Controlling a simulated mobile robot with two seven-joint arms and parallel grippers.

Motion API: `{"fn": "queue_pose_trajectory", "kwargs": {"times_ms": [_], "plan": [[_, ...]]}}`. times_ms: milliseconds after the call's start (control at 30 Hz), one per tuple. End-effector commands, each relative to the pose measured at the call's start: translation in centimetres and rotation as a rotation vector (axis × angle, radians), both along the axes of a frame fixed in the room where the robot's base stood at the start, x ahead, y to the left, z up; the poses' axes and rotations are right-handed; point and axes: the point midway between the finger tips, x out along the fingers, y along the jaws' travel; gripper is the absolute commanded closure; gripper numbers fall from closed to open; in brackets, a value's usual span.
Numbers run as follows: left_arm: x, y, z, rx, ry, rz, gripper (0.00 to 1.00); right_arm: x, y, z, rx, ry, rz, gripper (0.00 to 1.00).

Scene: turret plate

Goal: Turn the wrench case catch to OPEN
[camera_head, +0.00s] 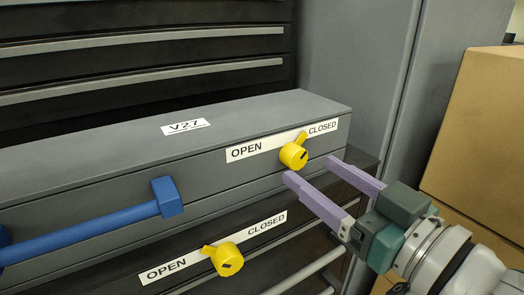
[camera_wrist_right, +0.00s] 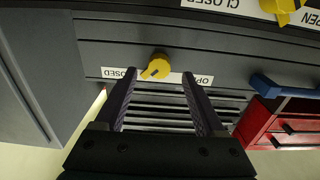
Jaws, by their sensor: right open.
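A long grey case (camera_head: 250,118) labelled V27 has a yellow catch (camera_head: 293,155) on its front, between the words OPEN and CLOSED. This catch's pointer leans up and right, towards CLOSED. My right gripper (camera_head: 310,169) is open and empty, with its purple fingers facing the front of the case just short of this catch. In the right wrist view, which is upside down, the catch (camera_wrist_right: 156,68) shows between the two fingertips (camera_wrist_right: 158,76). The fingers look apart from it. I cannot read which case holds the wrench. My left gripper is not in view.
A second yellow catch (camera_head: 228,259) sits lower on the front below, its pointer towards OPEN. A blue handle bar (camera_head: 90,234) sticks out on the left of the case. Drawers rise behind. A cardboard box (camera_head: 480,130) stands at the right.

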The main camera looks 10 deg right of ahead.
Motion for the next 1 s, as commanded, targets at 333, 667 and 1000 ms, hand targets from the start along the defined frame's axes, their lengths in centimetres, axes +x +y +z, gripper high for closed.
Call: {"fn": "queue_pose_trajectory", "kwargs": {"times_ms": [333,667,1000], "plan": [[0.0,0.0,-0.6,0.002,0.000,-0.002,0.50,3.0,1.1,-0.1,0.000,0.001,-0.001,0.28],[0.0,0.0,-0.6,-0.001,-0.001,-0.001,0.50,3.0,1.1,0.0,-0.001,0.002,-0.001,0.40],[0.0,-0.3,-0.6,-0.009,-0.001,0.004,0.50,3.0,1.1,0.0,0.000,0.001,-0.001,0.78]]}}
